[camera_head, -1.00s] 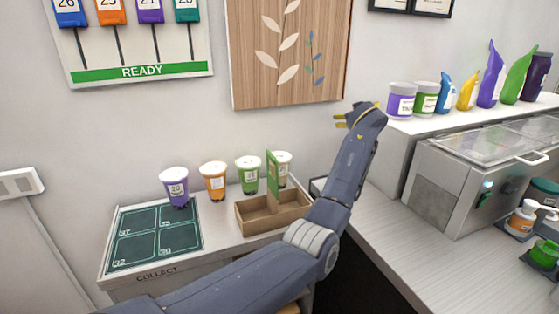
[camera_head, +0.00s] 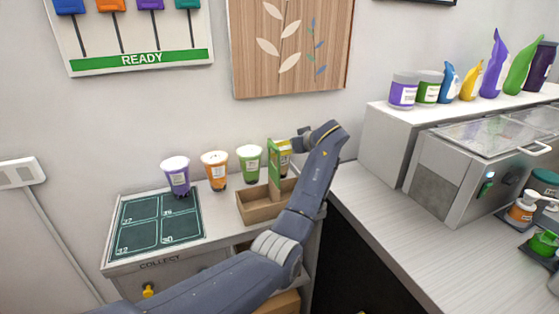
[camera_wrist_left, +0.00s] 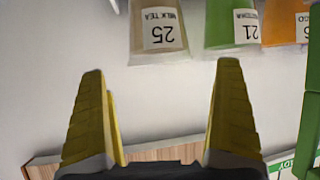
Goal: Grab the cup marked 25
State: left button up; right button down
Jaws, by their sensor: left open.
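The cup marked 25 (camera_wrist_left: 155,38) is pale brown with a "MILK TEA" label and appears upside down at the top of the left wrist view. In the head view it is mostly hidden behind the green divider of the cardboard carrier and my gripper. My left gripper (camera_head: 289,146) is open and empty near that cup. In the left wrist view, its two yellow fingers (camera_wrist_left: 158,66) are spread, with the cup beyond their tips and roughly between them. My right gripper is not in view.
A green cup marked 21 (camera_wrist_left: 232,30) stands beside it. Orange (camera_head: 215,172) and purple (camera_head: 176,180) cups stand farther left. The cardboard carrier (camera_head: 258,211) is in front. A dark numbered mat (camera_head: 160,222) lies at left, empty.

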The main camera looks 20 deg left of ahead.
pick_arm(q)
jog(key=shift+x, duration=2.4)
jog(key=c, duration=1.5)
jog(key=shift+r, duration=0.1)
jog(key=shift+c, duration=0.7)
